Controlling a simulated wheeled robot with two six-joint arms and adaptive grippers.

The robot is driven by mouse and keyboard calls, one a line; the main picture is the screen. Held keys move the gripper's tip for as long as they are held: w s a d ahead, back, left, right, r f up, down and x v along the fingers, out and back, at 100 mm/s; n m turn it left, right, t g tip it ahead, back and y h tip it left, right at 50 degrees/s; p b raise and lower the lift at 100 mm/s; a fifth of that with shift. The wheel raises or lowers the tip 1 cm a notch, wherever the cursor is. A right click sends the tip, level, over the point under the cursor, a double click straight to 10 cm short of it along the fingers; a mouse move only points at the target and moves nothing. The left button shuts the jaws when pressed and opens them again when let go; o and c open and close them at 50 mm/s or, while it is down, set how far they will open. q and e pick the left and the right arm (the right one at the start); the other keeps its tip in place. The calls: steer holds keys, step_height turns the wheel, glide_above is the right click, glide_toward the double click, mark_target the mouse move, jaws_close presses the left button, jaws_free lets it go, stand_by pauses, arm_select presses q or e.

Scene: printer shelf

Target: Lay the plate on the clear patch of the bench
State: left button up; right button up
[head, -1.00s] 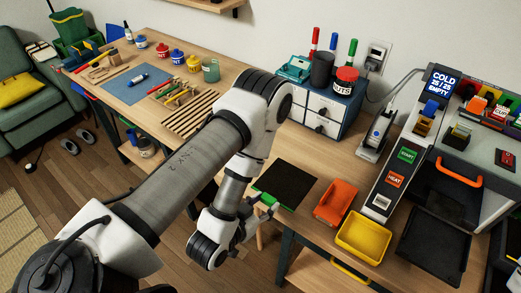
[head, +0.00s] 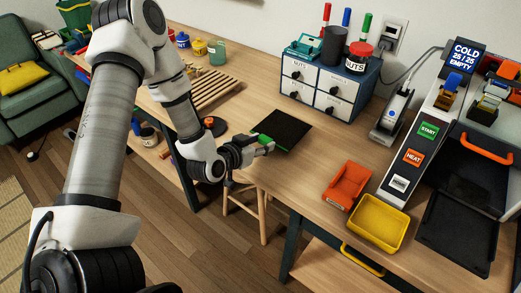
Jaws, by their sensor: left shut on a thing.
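The plate (head: 287,131) is a thin black square with a green tab (head: 265,140) on its left edge. My left gripper (head: 268,147) is shut on the plate at that tabbed edge. The plate looks about level over the wooden bench (head: 320,155), in front of the drawer unit; I cannot tell whether it touches the top. Bare bench shows around it, to its left, front and right. My right gripper is not in view.
The white and blue drawer unit (head: 328,92) stands behind the plate. An orange tray (head: 347,184) and a yellow tray (head: 376,224) lie to the front right, beside the button panel (head: 413,158). A slatted rack (head: 215,88) lies to the left. A wooden stool (head: 262,205) stands below.

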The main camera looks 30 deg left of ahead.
mark_target(261, 157)
arm_select(q)
step_height(261, 157, down, 2)
steer(key=shift+s+d+f, duration=0.1)
steer(key=shift+s+d, duration=0.05)
steer(key=shift+f, duration=0.3)
steer(key=shift+f, duration=0.1)
steer(key=o, duration=1.2)
